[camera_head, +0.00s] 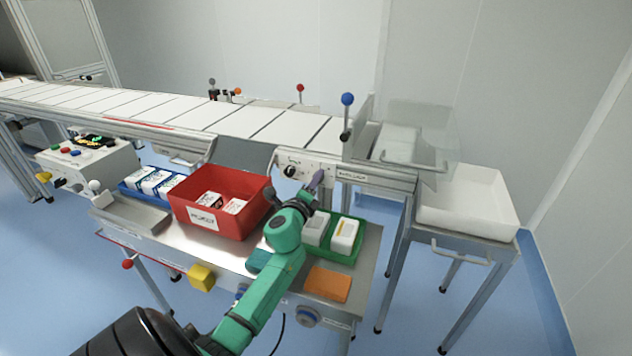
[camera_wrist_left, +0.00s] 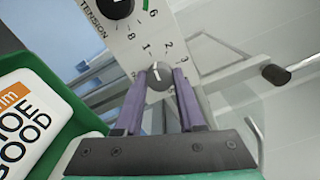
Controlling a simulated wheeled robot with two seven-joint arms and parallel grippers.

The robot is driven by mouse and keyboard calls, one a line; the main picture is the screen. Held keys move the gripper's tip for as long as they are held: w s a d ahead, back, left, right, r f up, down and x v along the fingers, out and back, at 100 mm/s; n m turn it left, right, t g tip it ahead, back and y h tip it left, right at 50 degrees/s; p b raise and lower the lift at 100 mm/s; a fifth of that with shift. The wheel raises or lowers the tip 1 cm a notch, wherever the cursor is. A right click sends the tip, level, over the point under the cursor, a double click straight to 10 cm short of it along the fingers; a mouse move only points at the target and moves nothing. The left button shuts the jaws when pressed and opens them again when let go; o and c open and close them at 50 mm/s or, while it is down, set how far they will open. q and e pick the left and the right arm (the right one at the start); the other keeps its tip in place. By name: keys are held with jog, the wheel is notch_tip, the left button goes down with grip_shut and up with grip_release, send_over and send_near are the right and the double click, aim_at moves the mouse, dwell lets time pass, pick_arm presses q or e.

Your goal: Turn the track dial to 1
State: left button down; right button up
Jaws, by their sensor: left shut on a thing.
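The track dial (camera_wrist_left: 158,76) is a small grey knob on a white panel (camera_wrist_left: 140,47). In the left wrist view the numbers 1, 2 and 3 stand around its upper side. A light pointer line on its face points roughly upward, between 1 and 2; its exact setting is hard to read. My left gripper (camera_wrist_left: 159,82) has its two purple fingers on either side of the dial, shut on it. In the head view the left gripper (camera_head: 317,181) reaches the panel on the conveyor's front, and it hides the dial. My right gripper is in neither view.
A black tension dial (camera_wrist_left: 118,7) sits beside the track dial. Below the panel are a red bin (camera_head: 215,212), a green tray (camera_head: 318,250) with white boxes, and an orange pad (camera_head: 328,284). A white tray (camera_head: 465,205) stands at the right.

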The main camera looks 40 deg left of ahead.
pick_arm(q)
jog(key=shift+n, duration=0.7)
jog(key=shift+f, duration=0.1)
jog(key=c, duration=0.5)
grip_release()
jog(key=shift+s, duration=0.15)
jog(key=v, duration=1.4)
jog(key=shift+s+d, duration=0.2)
